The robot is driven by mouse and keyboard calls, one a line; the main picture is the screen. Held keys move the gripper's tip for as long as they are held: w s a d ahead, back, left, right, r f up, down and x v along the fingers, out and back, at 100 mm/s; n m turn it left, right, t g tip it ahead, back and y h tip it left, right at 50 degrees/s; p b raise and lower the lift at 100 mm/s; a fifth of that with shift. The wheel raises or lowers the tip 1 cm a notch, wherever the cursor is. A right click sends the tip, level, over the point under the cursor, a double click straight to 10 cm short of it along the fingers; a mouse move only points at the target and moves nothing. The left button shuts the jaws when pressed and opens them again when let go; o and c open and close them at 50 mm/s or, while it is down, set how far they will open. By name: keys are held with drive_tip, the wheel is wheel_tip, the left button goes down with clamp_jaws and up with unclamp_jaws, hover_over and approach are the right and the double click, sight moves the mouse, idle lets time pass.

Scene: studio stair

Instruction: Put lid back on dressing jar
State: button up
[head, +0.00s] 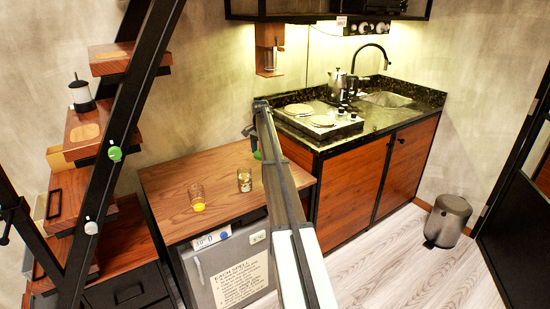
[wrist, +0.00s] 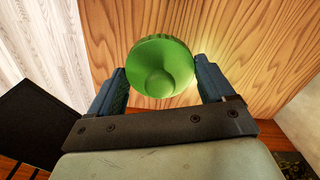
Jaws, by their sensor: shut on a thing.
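My gripper (wrist: 160,85) is shut on a round green lid (wrist: 160,66), which fills the space between the two blue fingers in the wrist view. In the head view my gripper (head: 251,138) is above the back right of the wooden counter, with a bit of the green lid (head: 257,155) showing beside my arm. An open glass jar with something inside (head: 244,180) stands upright on the counter, left of my arm and apart from the lid. A clear glass with a yellow base (head: 197,196) stands further left. I cannot tell for sure which is the dressing jar.
The wooden counter (head: 165,190) is mostly clear. A small fridge (head: 225,280) is below it. A stair with a black rail (head: 120,110) rises at the left. The kitchen unit with a hob and plates (head: 322,121) is to the right. A bin (head: 447,220) stands on the floor.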

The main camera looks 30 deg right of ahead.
drive_tip(key=s+a+r+m, duration=0.2)
drive_tip(key=s+a+r, duration=0.1)
drive_tip(key=a, duration=0.8)
drive_tip(key=shift+r, duration=0.9)
drive_tip(key=shift+f, duration=0.15)
drive_tip(key=shift+f, duration=3)
drive_tip(key=shift+f, duration=0.2)
drive_tip(key=o, duration=0.9)
